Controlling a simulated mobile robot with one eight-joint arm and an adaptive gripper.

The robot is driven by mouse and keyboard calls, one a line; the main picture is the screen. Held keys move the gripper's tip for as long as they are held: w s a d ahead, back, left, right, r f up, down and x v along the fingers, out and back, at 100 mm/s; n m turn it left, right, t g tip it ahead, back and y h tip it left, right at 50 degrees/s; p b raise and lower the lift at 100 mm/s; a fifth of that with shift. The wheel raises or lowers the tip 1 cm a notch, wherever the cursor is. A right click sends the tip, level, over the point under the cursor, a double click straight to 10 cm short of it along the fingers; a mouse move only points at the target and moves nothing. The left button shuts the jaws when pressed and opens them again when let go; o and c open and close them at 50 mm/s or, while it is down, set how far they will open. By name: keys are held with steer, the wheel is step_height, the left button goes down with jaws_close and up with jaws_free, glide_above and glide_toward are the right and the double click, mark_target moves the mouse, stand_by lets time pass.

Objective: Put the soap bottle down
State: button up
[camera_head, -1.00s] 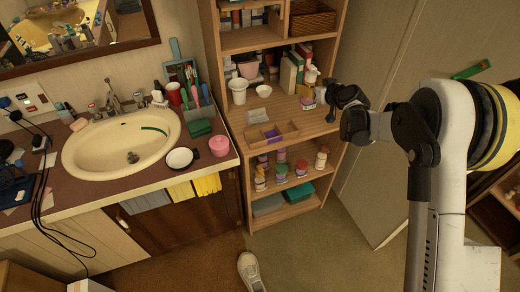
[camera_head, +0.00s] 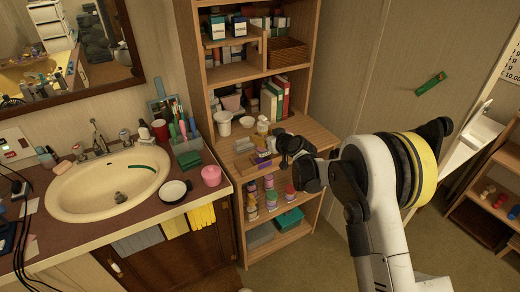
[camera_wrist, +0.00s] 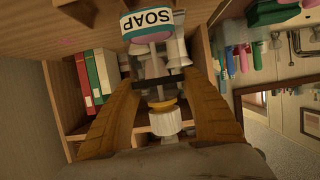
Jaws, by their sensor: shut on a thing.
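The soap bottle (camera_head: 269,144) is at the left of my gripper (camera_head: 284,146) in the head view, over the wooden shelf top (camera_head: 308,132). In the wrist view its white band with the word SOAP and purple contents (camera_wrist: 148,24) show at the top. My gripper (camera_wrist: 162,90) is shut on the bottle, with one finger on each side. The bottle is close to the small divided tray (camera_head: 240,165). I cannot tell whether its base touches the shelf or tray, since my gripper and the viewing angle hide the contact.
A white cup (camera_head: 223,122) and a small bowl (camera_head: 247,121) stand on the shelf top at the left. Books (camera_head: 275,100) stand behind. Several small bottles (camera_head: 270,193) fill the shelf below. The sink counter (camera_head: 125,222) is at the left. The shelf top's right side looks clear.

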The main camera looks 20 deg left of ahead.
steer(key=shift+s+a+f, duration=0.25)
steer(key=shift+a+f, duration=0.05)
steer(key=shift+f, duration=0.05)
steer(key=shift+f+b, duration=0.8)
steer(key=shift+f, duration=1.05)
steer(key=shift+f, duration=0.25)
steer(key=o, duration=1.2)
steer(key=shift+r, duration=0.1)
